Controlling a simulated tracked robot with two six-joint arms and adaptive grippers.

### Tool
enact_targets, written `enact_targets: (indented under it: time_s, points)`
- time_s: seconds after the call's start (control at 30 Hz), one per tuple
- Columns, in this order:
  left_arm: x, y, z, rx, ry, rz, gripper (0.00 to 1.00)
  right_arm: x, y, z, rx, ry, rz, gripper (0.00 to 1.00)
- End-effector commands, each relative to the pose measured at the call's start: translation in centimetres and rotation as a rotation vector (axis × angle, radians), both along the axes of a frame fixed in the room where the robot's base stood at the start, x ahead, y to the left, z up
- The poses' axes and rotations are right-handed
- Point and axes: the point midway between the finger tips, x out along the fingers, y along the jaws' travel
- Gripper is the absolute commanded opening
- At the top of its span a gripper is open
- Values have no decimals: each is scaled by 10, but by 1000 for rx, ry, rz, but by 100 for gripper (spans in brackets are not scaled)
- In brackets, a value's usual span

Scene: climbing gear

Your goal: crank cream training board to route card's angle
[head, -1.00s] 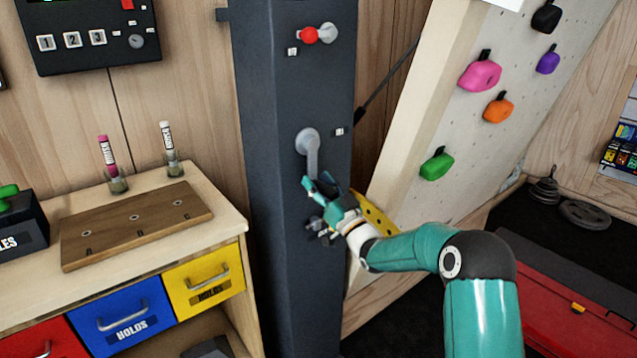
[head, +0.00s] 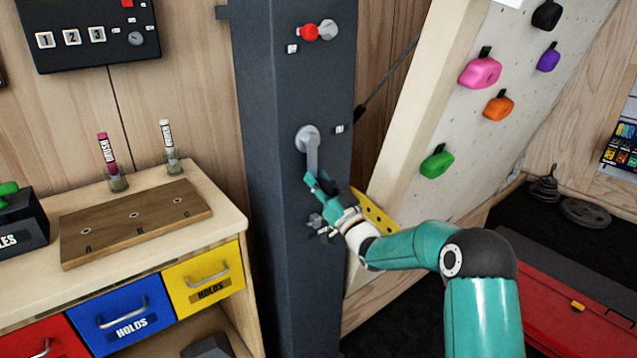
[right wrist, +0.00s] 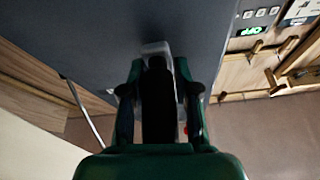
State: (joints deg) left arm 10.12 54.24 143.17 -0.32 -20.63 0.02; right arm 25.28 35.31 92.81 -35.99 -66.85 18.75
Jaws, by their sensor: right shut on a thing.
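The cream training board (head: 470,130) leans at a tilt on the right of the head view, with colored holds on it. A dark grey post (head: 275,230) stands left of it. A grey crank (head: 308,142) is mounted on the post, its arm pointing down. My right gripper (head: 318,186) is shut on the crank's lower end, which it partly hides. In the right wrist view the crank (right wrist: 155,48) sits between the fingers. I cannot make out a route card's text. My left gripper is not in view.
A second crank with a red knob (head: 310,32) sits higher on the post. A yellow perforated piece (head: 374,212) is beside the board's edge. A wooden bench (head: 225,205) with drawers is at left. A red case (head: 575,310) lies at lower right.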

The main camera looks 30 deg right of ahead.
Motion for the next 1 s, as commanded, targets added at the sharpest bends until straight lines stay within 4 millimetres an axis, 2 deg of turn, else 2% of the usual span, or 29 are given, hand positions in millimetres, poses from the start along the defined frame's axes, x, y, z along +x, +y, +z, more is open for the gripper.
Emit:
enact_targets:
  time_s: [0.47, 0.7, 1.0]
  points:
    - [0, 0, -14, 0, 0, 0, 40, 0, 7, -2, 82, 4, 2, 0]
    - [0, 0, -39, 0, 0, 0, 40, -2, 24, -3, 223, 14, 8, 0]
    - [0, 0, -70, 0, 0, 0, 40, -5, 45, 7, 478, 35, 8, 0]
